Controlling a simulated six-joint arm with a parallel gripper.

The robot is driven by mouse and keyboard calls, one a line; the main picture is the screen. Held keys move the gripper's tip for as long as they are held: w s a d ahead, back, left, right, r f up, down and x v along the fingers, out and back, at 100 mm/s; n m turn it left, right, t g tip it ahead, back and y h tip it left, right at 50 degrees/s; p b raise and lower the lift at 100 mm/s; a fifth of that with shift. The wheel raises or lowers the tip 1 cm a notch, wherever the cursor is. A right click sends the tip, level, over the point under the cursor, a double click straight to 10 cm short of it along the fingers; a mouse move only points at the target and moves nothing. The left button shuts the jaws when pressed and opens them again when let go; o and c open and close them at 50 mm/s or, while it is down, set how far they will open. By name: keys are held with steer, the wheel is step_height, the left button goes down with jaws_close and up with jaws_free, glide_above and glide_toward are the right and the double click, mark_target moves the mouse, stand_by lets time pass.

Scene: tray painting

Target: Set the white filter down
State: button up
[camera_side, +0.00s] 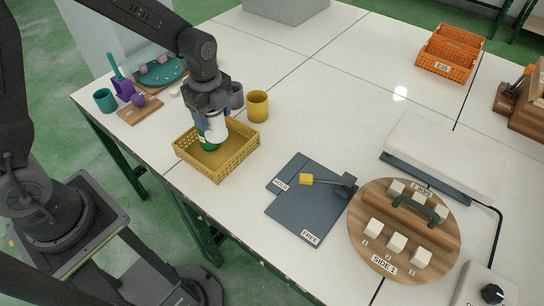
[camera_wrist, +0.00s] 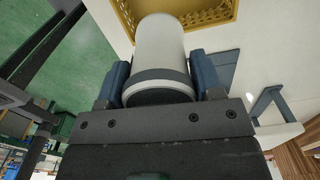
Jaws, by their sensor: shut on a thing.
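The white filter (camera_side: 213,133) is a pale cylinder held in my gripper (camera_side: 209,112), roughly upright in the side view. Its lower end is at or inside the yellow basket (camera_side: 234,163); I cannot tell whether it touches the basket floor. A green patch shows at its lower end. In the wrist view the filter (camera_wrist: 160,45) sits between the two blue-grey fingers of my gripper (camera_wrist: 160,82), with a dark band near the palm. The yellow basket's lattice wall (camera_wrist: 210,17) shows beyond it.
A dark mat (camera_side: 290,207) with a yellow-ended tool lies to the right. A round wooden board (camera_side: 365,250) with several white blocks is farther right. Open white table lies behind.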

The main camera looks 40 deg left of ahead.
steer(key=w+m, duration=0.1)
steer(key=w, duration=0.7)
steer(key=shift+w+d+f, duration=0.45)
steer(key=shift+d+f, duration=1.4)
steer(key=shift+d, duration=0.1)
steer(key=shift+w+d+f, duration=0.4)
steer(key=shift+d+f, duration=1.4)
steer(key=shift+d, duration=0.1)
steer(key=shift+w+d+f, duration=0.45)
steer(key=shift+d+f, duration=1.4)
steer(key=shift+d, duration=0.1)
steer(key=shift+f, duration=0.15)
steer(key=o, duration=1)
step_height(320, 180, up, 12)
steer(key=shift+r, duration=0.15)
